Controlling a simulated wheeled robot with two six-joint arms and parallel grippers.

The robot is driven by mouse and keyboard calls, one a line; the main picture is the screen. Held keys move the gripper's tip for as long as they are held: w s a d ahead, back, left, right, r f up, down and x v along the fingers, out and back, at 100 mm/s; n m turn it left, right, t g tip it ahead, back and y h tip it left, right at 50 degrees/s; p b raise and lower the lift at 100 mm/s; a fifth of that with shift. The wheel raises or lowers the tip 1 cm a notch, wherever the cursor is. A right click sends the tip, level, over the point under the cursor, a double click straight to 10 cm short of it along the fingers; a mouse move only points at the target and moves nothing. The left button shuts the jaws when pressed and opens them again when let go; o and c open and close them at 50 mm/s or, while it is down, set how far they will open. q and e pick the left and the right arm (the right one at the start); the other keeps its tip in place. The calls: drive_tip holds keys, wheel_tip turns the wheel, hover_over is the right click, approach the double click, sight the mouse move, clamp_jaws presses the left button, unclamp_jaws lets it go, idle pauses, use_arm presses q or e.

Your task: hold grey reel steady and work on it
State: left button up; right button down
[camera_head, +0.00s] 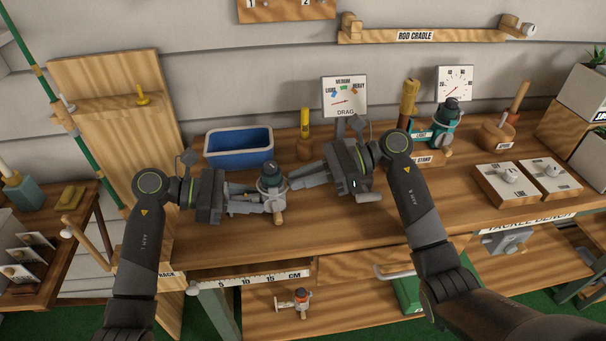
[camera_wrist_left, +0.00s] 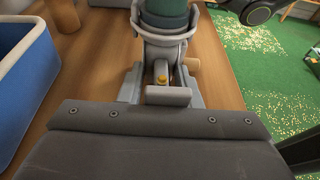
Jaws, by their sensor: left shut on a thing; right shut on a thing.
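The grey reel (camera_head: 271,184) is upright over the workbench, with a dark teal spool and a dark knob on top. My left gripper (camera_head: 268,203) is shut on its lower body from the left. In the left wrist view the reel's grey frame (camera_wrist_left: 163,48) stands between my left fingers (camera_wrist_left: 160,88), with a small yellow part and a wooden handle knob beside it. My right gripper (camera_head: 290,182) reaches in from the right and is shut at the reel's upper right side. The exact contact of its fingertips is hard to see.
A blue bin (camera_head: 239,147) stands behind the left gripper. A drag gauge (camera_head: 345,97) stands behind the right gripper. A teal reel (camera_head: 445,123) sits on a stand farther right, near two dial blocks (camera_head: 513,183). The bench front (camera_head: 330,235) is clear.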

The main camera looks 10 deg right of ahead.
drive_tip(key=c, duration=1.4)
unclamp_jaws()
drive_tip(key=shift+d, duration=0.1)
drive_tip(key=v, duration=1.2)
drive_tip(key=shift+s, duration=0.1)
